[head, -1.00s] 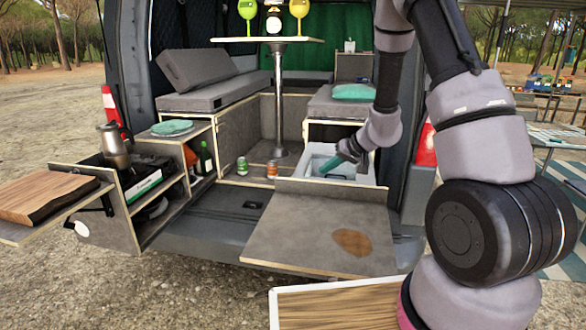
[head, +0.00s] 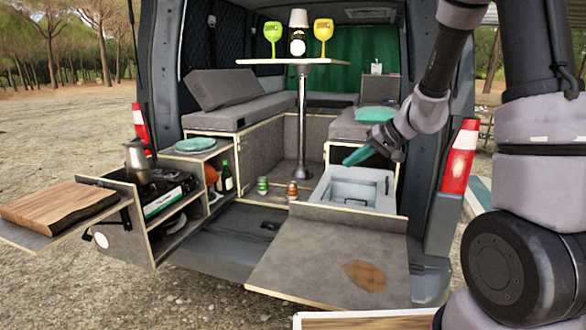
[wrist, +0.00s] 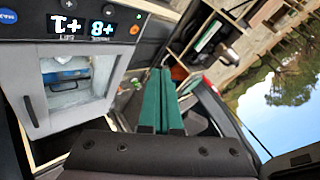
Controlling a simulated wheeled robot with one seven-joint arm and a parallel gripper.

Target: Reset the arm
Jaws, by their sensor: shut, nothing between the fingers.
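My gripper (head: 357,156) shows in the head view as teal fingers at the end of my grey arm, which reaches in from the right. It is just above the back left side of a grey cool box (head: 384,190) and appears apart from it. In the wrist view the two green fingers (wrist: 160,98) lie side by side, shut with nothing between them. The cool box (wrist: 105,62) shows at the left there, with a lit display, a dark handle and a pale recess holding something blue.
A table (head: 268,62) with two goblets and a lamp stands behind the box. Two small cans (head: 292,190) are on the floor left of it. A flat board (head: 330,258) extends in front. A kitchen unit with a moka pot (head: 138,160) is at left.

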